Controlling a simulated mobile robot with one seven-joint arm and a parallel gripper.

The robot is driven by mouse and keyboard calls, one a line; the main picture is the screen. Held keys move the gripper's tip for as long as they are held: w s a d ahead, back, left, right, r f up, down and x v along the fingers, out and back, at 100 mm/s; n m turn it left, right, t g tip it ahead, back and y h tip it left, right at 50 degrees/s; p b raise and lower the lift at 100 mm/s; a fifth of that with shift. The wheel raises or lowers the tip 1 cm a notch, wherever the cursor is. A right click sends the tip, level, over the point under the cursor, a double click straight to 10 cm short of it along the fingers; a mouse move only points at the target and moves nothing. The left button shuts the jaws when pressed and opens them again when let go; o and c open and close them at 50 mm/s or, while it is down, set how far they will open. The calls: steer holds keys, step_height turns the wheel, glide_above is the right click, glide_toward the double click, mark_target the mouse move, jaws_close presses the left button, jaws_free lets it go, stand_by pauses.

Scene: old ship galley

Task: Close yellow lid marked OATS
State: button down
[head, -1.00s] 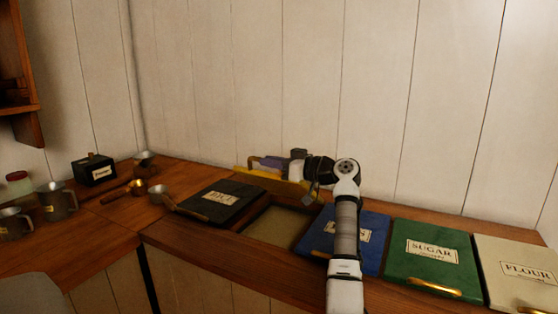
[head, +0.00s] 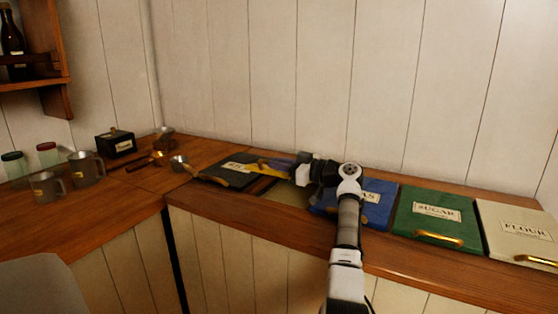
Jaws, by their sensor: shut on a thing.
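The yellow lid (head: 265,168) shows as a small yellow patch at the back of its bin, between the black lid (head: 232,171) and the blue lid (head: 376,201). It is tilted, and its marking cannot be read. The open bin (head: 287,193) shows below it, with a pale inside. My gripper (head: 284,162) reaches in from the right and is shut on the yellow lid. The exact place of its grip is hard to make out, and my wrist and arm hide part of the bin and of the blue lid.
The green SUGAR lid (head: 437,219) and cream FLOUR lid (head: 518,231) lie shut at the right. Metal mugs (head: 86,169), a black box (head: 116,143) and scoops (head: 180,164) stand on the left counter. A wooden shelf (head: 50,75) hangs at upper left. The wall is close behind.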

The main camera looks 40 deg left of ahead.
steer(key=shift+s+d+f+b, duration=0.1)
steer(key=shift+s+f+b, duration=0.1)
steer(key=shift+f, duration=0.3)
steer(key=shift+s+f+b, duration=0.1)
steer(key=shift+f+b, duration=0.1)
steer(key=shift+f, duration=0.25)
steer(key=c, duration=1.5)
jaws_free()
steer(key=shift+o, duration=0.2)
step_height(320, 180, up, 20)
steer(key=p, duration=0.2)
steer(key=shift+p, duration=0.4)
